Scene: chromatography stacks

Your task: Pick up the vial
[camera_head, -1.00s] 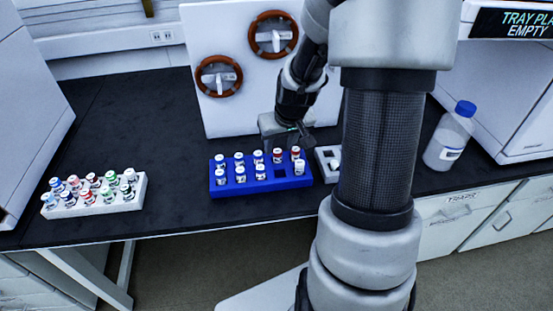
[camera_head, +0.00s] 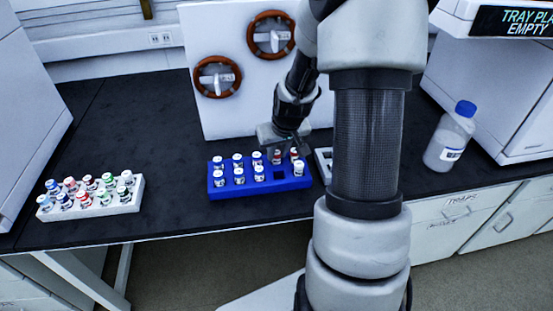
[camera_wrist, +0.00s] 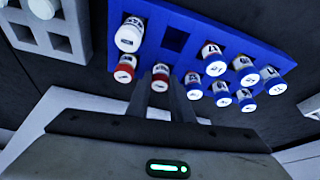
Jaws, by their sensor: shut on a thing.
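Another red-capped vial (camera_wrist: 125,68) stands just left of the fingers. An empty slot (camera_wrist: 174,40) shows in the other row.
A white rack (camera_head: 95,208) with several coloured-cap vials stands at the left. A small grey-white rack (camera_head: 323,165) is right of the blue one, partly behind my arm. A white panel with brown ring handles (camera_head: 218,77) stands behind. A blue-capped bottle (camera_head: 450,137) is at right.

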